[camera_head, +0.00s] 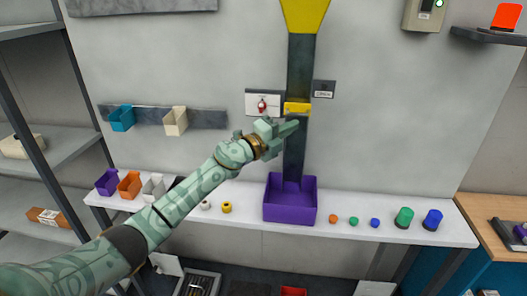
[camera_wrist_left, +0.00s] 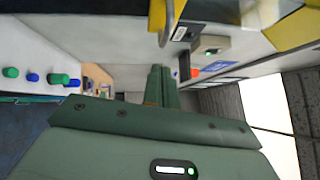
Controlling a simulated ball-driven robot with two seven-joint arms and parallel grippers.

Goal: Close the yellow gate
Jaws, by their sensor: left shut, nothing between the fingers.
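The yellow gate (camera_head: 297,108) is a small yellow block across the dark vertical chute (camera_head: 300,62) on the wall. My left gripper (camera_head: 294,127) is shut and empty, its fingertips just below the gate and in front of the chute. I cannot tell whether they touch the gate or chute. In the left wrist view, the shut fingers (camera_wrist_left: 160,86) point away from the camera, and a yellow part (camera_wrist_left: 157,14) at the top edge may be the gate. A small dark sign (camera_head: 324,89) beside the chute seems to read OPEN. My right gripper is not in view.
A yellow funnel (camera_head: 305,14) tops the chute, and a purple bin (camera_head: 290,208) stands below it on the white shelf (camera_head: 245,221). A white panel with a red knob (camera_head: 262,105) is left of the gate. Several coloured cylinders stand on the shelf's right.

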